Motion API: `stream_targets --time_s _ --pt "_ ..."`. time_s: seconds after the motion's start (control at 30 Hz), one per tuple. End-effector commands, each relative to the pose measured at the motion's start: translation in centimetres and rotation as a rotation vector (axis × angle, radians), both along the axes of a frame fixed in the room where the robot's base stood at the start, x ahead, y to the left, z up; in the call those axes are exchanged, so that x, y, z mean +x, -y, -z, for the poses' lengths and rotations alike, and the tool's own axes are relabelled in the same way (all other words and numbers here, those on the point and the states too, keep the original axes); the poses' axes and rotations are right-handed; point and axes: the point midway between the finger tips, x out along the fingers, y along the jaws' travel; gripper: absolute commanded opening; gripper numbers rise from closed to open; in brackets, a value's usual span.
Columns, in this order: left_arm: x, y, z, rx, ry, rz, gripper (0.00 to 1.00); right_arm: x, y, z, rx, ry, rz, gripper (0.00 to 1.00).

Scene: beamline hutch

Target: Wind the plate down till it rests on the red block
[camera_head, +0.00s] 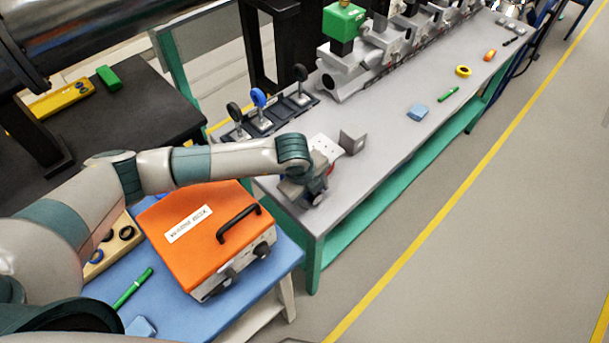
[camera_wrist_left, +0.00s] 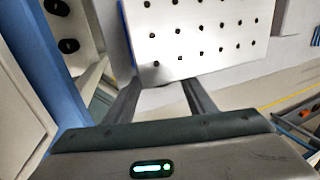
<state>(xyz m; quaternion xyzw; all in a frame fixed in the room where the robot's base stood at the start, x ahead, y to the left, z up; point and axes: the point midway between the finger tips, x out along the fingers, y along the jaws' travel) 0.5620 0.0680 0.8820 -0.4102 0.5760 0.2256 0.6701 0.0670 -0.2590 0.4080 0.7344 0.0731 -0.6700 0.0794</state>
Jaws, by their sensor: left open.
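The plate (camera_head: 324,146) is a light sheet with rows of dark holes, partly hidden behind my left wrist in the head view. It fills the top middle of the left wrist view (camera_wrist_left: 190,42). My left gripper (camera_head: 308,192) is at the near end of the grey bench, beside the plate's stage. In the wrist view its two fingers (camera_wrist_left: 163,88) are apart, with nothing seen between them, and point towards the plate's near edge. A small red patch (camera_head: 332,168) shows beside the gripper; I cannot tell if it is the red block. The winding knob is not clear. My right gripper is not in view.
A grey angle bracket (camera_head: 353,142) stands just right of the plate. Three round-headed mounts (camera_head: 259,98) stand behind it. An orange case (camera_head: 205,235) lies on the blue-topped table (camera_head: 262,302) under my left arm.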

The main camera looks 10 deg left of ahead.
Motion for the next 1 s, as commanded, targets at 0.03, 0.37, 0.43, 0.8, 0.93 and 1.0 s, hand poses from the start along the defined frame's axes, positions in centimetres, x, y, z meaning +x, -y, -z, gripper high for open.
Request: stream_targets --time_s 0.03,0.37,0.43,0.8,0.93,1.0 --pt "-0.1 -0.1 -0.3 -0.002 0.002 0.001 0.5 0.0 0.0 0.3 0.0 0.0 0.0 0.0" --pt "-1.3 -1.0 -5.4 -0.002 0.004 0.002 0.5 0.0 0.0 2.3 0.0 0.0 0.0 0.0" --pt "-1.7 -1.2 -6.8 -0.003 0.004 0.002 0.5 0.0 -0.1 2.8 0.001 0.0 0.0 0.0" --pt "-3.3 -2.4 -13.5 -0.002 0.005 0.002 0.5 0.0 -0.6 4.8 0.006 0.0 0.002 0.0" --pt "-3.6 -2.7 -14.9 -0.002 0.002 0.0 0.5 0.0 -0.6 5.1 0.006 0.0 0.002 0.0" --pt "-3.8 -2.8 -15.4 0.0 0.002 0.0 0.5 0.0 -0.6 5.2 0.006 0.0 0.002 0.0"
